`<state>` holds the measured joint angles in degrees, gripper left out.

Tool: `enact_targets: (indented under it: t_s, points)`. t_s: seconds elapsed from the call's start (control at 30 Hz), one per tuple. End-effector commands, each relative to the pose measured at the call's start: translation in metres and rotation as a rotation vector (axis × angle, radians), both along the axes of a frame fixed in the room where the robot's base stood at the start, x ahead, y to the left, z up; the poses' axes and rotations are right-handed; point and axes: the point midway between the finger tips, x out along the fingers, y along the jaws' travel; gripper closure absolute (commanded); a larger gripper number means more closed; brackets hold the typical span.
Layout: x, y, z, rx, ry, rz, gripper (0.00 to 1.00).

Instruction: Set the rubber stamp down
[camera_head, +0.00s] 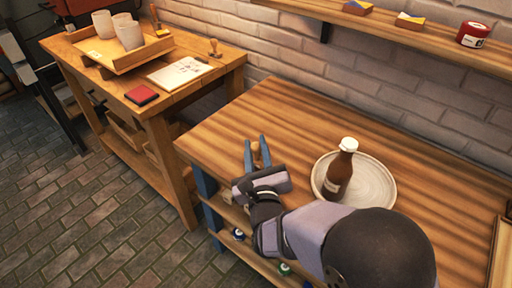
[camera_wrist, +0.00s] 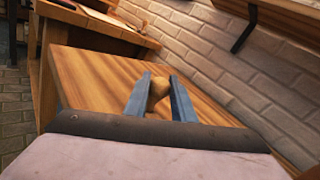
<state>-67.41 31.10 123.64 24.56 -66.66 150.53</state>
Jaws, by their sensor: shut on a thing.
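My gripper (camera_head: 256,141) is shut on a small rounded wooden handle (camera_head: 254,147), which I take for the rubber stamp. In the wrist view the tan knob (camera_wrist: 158,88) sits between my two blue fingers. It is over the left end of the striped wooden table (camera_head: 290,122). The stamp's base is hidden, and I cannot tell whether it touches the tabletop. Another small stamp-like wooden thing (camera_head: 213,47) stands upright on the left bench (camera_head: 222,62), beside a white sheet (camera_head: 180,72) and a red ink pad (camera_head: 141,95).
A brown bottle (camera_head: 340,172) stands on a pale plate (camera_head: 374,187) right of my gripper. A tray (camera_head: 122,62) with several cups is on the left bench. A gap separates bench and table. A brick wall and shelf (camera_head: 400,33) are behind. The table's back middle is clear.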

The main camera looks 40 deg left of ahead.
Motion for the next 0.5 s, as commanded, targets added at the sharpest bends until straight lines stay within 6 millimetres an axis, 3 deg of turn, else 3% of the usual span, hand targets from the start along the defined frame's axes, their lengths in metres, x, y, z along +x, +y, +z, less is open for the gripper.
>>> enact_targets:
  t_s: [0.5]
  points:
    - [-0.0001,0.0002,-0.0065,0.003,-0.002,0.0,0.99]
